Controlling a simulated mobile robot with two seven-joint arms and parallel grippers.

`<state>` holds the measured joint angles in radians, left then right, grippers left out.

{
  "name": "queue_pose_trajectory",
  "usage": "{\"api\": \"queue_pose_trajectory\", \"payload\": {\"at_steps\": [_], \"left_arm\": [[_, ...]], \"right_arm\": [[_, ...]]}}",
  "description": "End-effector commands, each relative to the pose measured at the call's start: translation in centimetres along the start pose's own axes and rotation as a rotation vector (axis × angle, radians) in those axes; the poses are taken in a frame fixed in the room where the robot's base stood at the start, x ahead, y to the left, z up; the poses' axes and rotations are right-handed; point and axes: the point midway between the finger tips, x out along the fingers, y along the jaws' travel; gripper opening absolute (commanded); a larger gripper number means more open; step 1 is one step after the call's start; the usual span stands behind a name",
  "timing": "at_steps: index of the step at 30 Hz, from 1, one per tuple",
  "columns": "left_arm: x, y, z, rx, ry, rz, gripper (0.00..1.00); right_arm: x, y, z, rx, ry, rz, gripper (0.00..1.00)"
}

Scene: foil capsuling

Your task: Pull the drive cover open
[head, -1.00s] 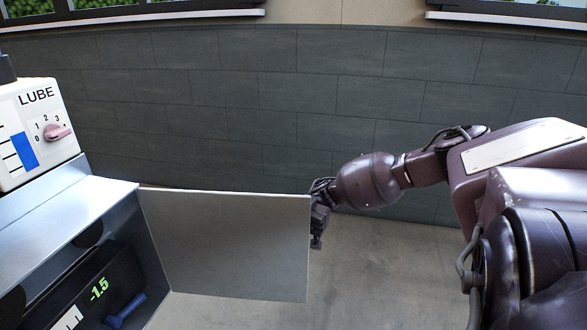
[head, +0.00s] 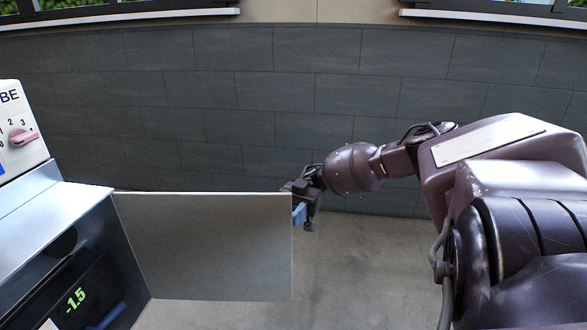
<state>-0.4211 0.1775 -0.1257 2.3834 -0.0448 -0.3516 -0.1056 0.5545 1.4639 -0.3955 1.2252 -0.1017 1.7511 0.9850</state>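The drive cover (head: 205,245) is a flat grey panel. It stands swung out from the right side of the metal cabinet (head: 55,215), with the cabinet's inside in view. My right gripper (head: 304,215) is at the cover's free right edge, partly hidden by it. A small blue piece (head: 299,214) shows between the gripper and the edge; I cannot tell whether it belongs to the cover or the gripper. I cannot tell whether the fingers are open or touch the cover. My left gripper is not in view.
Inside the cabinet are a green "-1.5" display (head: 76,300) and a blue lever (head: 108,316). A white lube unit (head: 18,130) with a pink knob (head: 23,137) stands on top. Bare floor (head: 360,270) lies right of the cover, before a dark tiled wall.

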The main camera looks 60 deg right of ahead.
Motion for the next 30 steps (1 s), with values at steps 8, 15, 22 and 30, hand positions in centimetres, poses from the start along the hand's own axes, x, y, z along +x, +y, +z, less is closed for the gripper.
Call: {"api": "queue_pose_trajectory", "payload": {"at_steps": [8,15,22,30], "left_arm": [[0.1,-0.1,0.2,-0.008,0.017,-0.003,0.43],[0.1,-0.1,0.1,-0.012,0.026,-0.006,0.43],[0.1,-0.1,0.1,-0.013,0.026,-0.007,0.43],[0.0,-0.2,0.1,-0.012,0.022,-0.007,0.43]], "right_arm": [[-3.3,0.1,0.2,0.001,0.000,0.001,0.39],[-4.0,0.0,0.0,0.000,0.000,0.000,0.39],[-4.0,0.0,0.0,0.000,0.000,0.000,0.39],[-4.0,0.0,0.0,0.000,0.000,-0.001,0.39]]}}
